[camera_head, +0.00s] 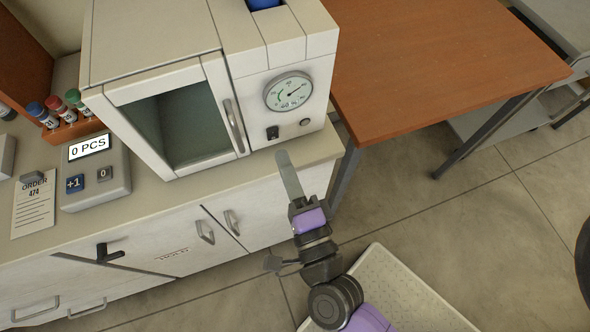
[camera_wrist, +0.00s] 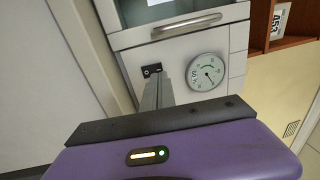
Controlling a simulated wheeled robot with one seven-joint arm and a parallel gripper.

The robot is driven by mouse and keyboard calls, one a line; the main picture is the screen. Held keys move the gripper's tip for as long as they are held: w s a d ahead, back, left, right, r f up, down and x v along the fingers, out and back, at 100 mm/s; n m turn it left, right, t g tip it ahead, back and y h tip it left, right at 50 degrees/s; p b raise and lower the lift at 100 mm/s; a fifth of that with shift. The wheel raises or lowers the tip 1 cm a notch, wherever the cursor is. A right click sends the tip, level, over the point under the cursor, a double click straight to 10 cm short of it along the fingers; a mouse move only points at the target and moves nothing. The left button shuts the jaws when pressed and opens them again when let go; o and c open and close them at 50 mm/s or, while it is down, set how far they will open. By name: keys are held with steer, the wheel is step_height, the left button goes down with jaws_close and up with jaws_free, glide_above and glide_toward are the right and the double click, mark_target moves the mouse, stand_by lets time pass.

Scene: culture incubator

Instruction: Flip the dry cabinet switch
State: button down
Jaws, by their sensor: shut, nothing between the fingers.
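The dry cabinet (camera_head: 150,50) is a white box with a glass door and a front panel on its right side, standing on the counter. Its small black rocker switch (camera_head: 272,132) sits on that panel, below the round dial gauge (camera_head: 289,91) and left of a round knob (camera_head: 305,122). My gripper (camera_head: 283,157) is shut and empty, its fingertips a little below the switch in the head view. In the wrist view the switch (camera_wrist: 151,70) shows just beyond the fingertips (camera_wrist: 160,78). I cannot tell whether they touch it.
A counter display unit (camera_head: 92,170) reading "0 PCS" stands left of the cabinet, with an order sheet (camera_head: 34,203) and a tube rack (camera_head: 72,128). A brown table (camera_head: 430,60) stands to the right. The floor between is clear.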

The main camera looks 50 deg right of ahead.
mark_target(272, 132)
steer(key=shift+p+x, duration=0.4)
steer(key=shift+x, duration=1.7)
steer(key=shift+r+p, duration=0.2)
steer(key=shift+p, duration=0.25)
steer(key=shift+d+r+p, duration=0.1)
steer(key=shift+r+p, duration=0.05)
steer(key=shift+p, duration=0.35)
steer(key=shift+w+f, duration=0.1)
steer(key=shift+f, duration=0.15)
